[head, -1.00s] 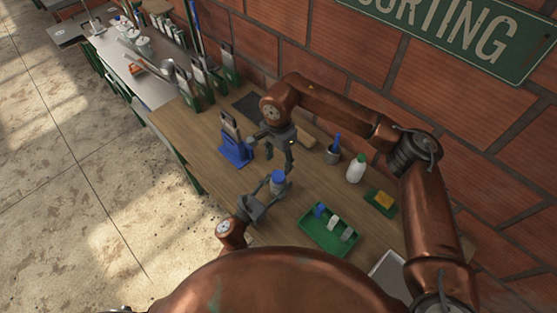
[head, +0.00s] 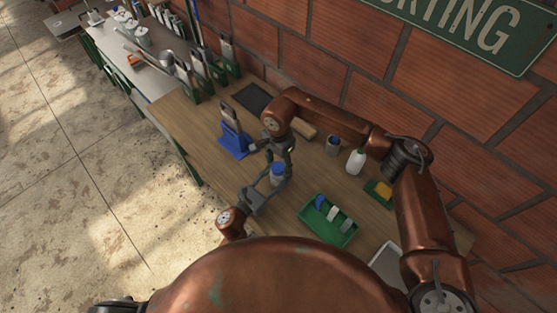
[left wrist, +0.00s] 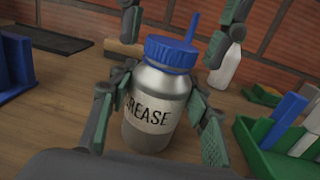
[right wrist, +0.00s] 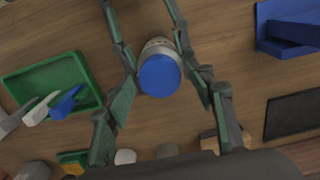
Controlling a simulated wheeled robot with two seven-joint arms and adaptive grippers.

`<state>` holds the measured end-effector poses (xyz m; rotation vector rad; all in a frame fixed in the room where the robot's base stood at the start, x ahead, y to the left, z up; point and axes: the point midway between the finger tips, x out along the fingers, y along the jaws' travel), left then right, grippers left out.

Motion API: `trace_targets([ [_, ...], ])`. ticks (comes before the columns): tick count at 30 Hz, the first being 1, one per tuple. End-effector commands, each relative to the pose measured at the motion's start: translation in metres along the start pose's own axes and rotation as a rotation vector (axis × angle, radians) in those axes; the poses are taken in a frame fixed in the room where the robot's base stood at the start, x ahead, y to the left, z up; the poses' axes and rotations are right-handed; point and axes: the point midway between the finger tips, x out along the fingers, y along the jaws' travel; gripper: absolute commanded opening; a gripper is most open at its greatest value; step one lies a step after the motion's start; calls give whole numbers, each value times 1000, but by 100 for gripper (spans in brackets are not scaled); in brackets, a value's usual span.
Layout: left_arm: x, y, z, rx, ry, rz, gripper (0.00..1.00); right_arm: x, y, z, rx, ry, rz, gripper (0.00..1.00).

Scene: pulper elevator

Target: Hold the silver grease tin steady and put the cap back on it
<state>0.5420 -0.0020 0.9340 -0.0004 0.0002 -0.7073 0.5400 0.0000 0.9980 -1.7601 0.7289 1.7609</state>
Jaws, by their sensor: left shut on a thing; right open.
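The silver grease tin (left wrist: 150,108), labelled GREASE, stands upright on the bench, and it also shows in the head view (head: 277,181). My left gripper (head: 268,183) is shut on the tin, with one finger on each side of its body. The blue cap (left wrist: 170,52) sits on top of the tin; whether it is screwed tight cannot be told. My right gripper (head: 281,157) is open above the tin. In the right wrist view the cap (right wrist: 159,75) lies between its fingers, with gaps on both sides.
A green tray (head: 328,236) with tools is right of the tin. A blue stand (head: 234,146) is to the left. A cup (head: 333,145), a white bottle (head: 355,161) and a yellow sponge (head: 384,189) are toward the wall. A dark mat (head: 255,98) lies farther back.

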Motion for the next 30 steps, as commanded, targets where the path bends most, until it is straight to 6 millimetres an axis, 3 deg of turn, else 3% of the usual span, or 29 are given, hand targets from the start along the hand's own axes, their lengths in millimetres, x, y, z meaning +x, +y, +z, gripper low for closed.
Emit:
trace_targets([
  [8, 0, 0, 0, 0, 0, 1, 0, 1, 0, 0, 0, 0, 0, 50],
  [27, 0, 0, 0, 0, 0, 0, 0, 1, 0, 0, 1, 0, 0, 7],
  [30, 0, 0, 0, 0, 0, 0, 0, 1, 0, 0, 13, 0, 0, 6],
])
